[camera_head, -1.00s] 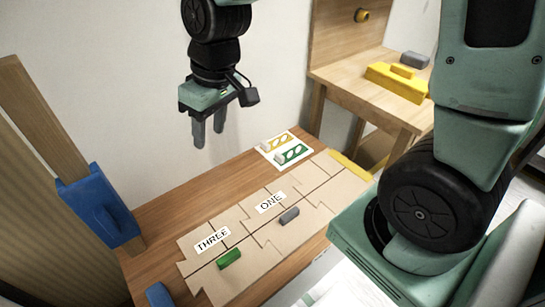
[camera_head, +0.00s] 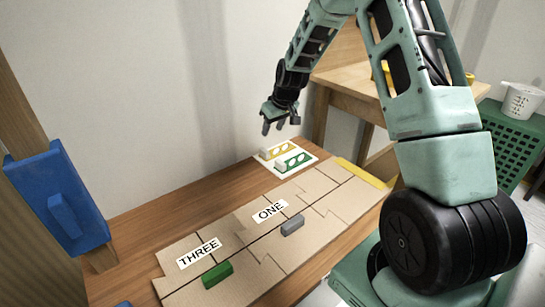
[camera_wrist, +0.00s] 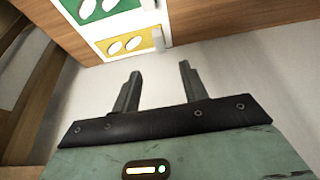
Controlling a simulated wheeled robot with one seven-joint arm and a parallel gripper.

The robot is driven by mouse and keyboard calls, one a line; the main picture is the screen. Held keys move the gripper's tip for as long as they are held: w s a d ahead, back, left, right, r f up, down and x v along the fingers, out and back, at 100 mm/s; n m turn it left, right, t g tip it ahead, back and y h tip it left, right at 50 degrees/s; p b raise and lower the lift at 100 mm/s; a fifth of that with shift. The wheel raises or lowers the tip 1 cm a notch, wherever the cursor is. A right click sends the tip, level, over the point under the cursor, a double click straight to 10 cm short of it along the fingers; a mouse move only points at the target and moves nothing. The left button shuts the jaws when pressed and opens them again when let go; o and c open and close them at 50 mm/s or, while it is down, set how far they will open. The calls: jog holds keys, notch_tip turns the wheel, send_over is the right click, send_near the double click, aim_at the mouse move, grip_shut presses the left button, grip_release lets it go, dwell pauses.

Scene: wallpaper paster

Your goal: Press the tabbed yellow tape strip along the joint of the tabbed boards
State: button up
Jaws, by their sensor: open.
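A yellow strip with white ovals (camera_head: 273,152) lies on a white card at the back of the table, with a small pale block at its left end. It also shows in the wrist view (camera_wrist: 130,43). A similar green strip (camera_head: 293,162) lies in front of it. Tan boards (camera_head: 325,195) with stepped, tab-like edges lie together, with dark joint lines between them. A green block (camera_head: 217,274) and a grey block (camera_head: 292,225) sit on them. My gripper (camera_head: 272,126) is open and empty, above and behind the card.
Labels THREE (camera_head: 200,254) and ONE (camera_head: 269,211) mark the boards. A yellow bar (camera_head: 362,173) lies along their far right end. A blue block on a post (camera_head: 58,198) stands at left. A side table (camera_head: 350,88), green crate (camera_head: 512,140) and white cup (camera_head: 522,100) are behind right.

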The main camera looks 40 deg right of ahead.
jog(key=b, duration=0.1)
send_over(266, 151)
jog(key=s, duration=0.2)
notch_tip(266, 151, down, 6)
jog(key=shift+a, duration=0.1)
jog(key=shift+b+x, duration=1.2)
jog(key=shift+x, duration=1.45)
jog(key=shift+s, duration=0.15)
grip_shut()
